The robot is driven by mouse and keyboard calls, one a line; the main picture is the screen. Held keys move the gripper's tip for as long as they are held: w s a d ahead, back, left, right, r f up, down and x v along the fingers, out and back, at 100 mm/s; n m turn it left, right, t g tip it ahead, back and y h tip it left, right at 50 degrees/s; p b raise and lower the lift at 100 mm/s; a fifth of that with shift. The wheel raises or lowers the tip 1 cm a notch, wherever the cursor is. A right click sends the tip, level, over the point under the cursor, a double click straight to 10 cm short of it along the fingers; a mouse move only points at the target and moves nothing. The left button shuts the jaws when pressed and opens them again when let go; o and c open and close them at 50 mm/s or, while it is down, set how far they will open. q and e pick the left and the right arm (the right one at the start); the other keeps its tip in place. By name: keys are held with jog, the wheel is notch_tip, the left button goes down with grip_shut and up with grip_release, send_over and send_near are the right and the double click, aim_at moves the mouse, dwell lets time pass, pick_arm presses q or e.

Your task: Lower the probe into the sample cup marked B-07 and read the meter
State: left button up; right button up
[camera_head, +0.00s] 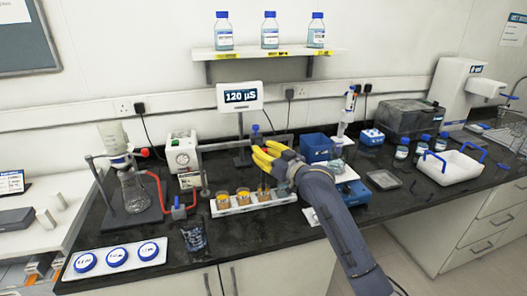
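The meter (240,96) stands behind the bench's middle and its display reads "120 µS". A white rack (232,210) holds a row of small cups with amber contents, among them a left cup (222,200) and a middle cup (243,196). The cup marks are too small to read, so I cannot tell which is B-07. My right gripper (265,156) has yellow fingers and is over the right part of the rack. A small blue-topped piece (256,128) shows just above the fingers, perhaps the probe's top. Thin dark lines run below them toward a cup. The grip itself is unclear. My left gripper is out of view.
A flask (134,190) on a stand with red tubing is at left, and a tray (116,258) with blue lids is in front. A dark beaker (192,236) stands before the rack. Blue boxes (317,148) and a white carrier (450,166) are to the right.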

grip_shut()
notch_tip(320, 180, up, 6)
jog(key=shift+r, duration=0.25)
dwell(0.3)
grip_release()
jog(key=shift+r, duration=0.1)
jog(key=o, duration=0.5)
jog(key=shift+f, duration=0.2)
jog(key=shift+s+d, duration=0.1)
jog(key=v, duration=1.1)
jog(key=shift+s+d, duration=0.3)
